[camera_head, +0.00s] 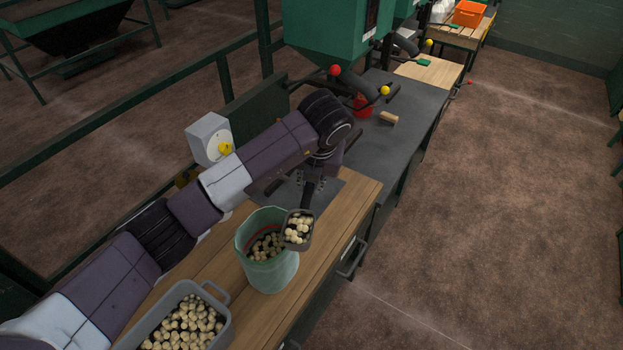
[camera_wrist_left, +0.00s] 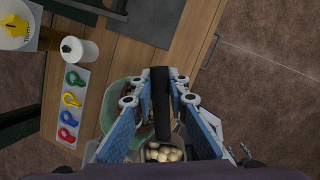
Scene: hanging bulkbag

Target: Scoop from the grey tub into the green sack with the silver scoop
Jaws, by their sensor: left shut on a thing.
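The green sack (camera_head: 268,275) stands open on the wooden bench top, with pale round pieces inside. My left gripper (camera_head: 312,188) points down above the sack's far side and is shut on the dark handle of the silver scoop (camera_head: 312,226). The scoop holds pale round pieces and is at the right part of the sack's rim; I cannot tell if it touches. In the left wrist view the handle (camera_wrist_left: 163,100) lies between the fingers, with the sack (camera_wrist_left: 115,100) behind. The grey tub (camera_head: 226,307), full of similar pieces, is at the bottom left. My right gripper is out of view.
A grey box with a yellow knob (camera_head: 209,138) stands behind my left arm. A green hopper (camera_head: 325,35) with ball-ended levers is beyond. A white bottle (camera_wrist_left: 80,52) and a strip of coloured tags (camera_wrist_left: 71,104) lie beside the sack. The floor at right is clear.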

